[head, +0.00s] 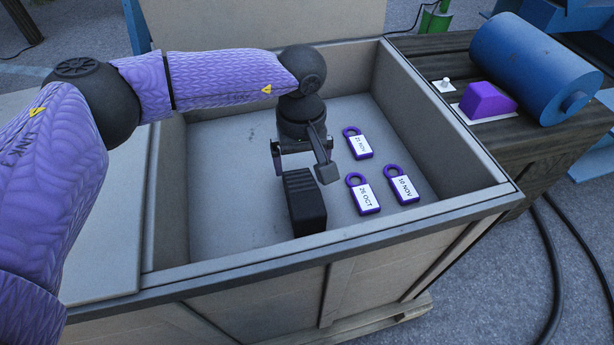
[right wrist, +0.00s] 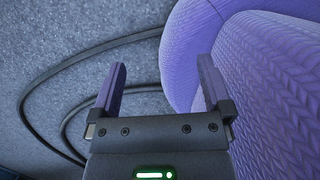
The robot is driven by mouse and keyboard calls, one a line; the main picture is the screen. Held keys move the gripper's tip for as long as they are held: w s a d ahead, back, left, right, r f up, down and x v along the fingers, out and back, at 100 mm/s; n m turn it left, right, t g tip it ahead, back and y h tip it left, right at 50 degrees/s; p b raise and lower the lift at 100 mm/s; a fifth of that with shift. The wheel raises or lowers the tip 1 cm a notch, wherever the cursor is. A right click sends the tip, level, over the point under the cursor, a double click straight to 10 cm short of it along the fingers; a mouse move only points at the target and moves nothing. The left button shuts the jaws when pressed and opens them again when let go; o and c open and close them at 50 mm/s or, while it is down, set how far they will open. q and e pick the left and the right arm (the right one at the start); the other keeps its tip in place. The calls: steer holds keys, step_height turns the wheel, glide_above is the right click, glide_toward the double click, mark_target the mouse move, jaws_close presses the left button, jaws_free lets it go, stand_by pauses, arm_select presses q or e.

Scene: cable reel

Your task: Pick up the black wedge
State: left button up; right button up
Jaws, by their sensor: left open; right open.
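The black wedge (head: 305,203) is a dark ribbed block lying on the floor of the open crate (head: 420,215), near its front wall. My left gripper (head: 302,166) is inside the crate, just above and behind the wedge, pointing down. Its fingers are spread, with one at the left and one at the right, and nothing shows held between them. Whether a finger touches the wedge cannot be told. My right gripper (right wrist: 160,90) shows in the right wrist view with its two fingers apart and nothing between them.
Purple-framed tags, 21 NOV (head: 357,143), 26 OCT (head: 363,194) and 10 NOV (head: 401,186), lie in the crate right of the wedge. A blue cylinder (head: 530,65) and a purple wedge (head: 487,101) sit on the dark wooden table (head: 440,45). Cables (right wrist: 75,60) lie on the ground.

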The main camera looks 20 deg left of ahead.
mark_target(303, 190)
arm_select(q)
steer(key=shift+w+f, duration=0.1)
steer(key=shift+f, duration=0.45)
steer(key=f+b, duration=0.2)
steer(key=f, duration=0.1)
steer(key=f+b, duration=0.2)
steer(key=f, duration=0.1)
steer(key=f+b, duration=0.2)
steer(key=f, duration=0.1)
steer(key=shift+s+d+f, duration=0.1)
steer(key=shift+s+d, duration=0.05)
steer(key=shift+s, duration=0.2)
steer(key=shift+r, duration=0.2)
steer(key=shift+c, duration=0.5)
steer(key=c, duration=0.5)
jaws_close()
arm_select(e)
steer(key=s+f, duration=0.3)
steer(key=f, duration=0.2)
steer(key=shift+g, duration=0.4)
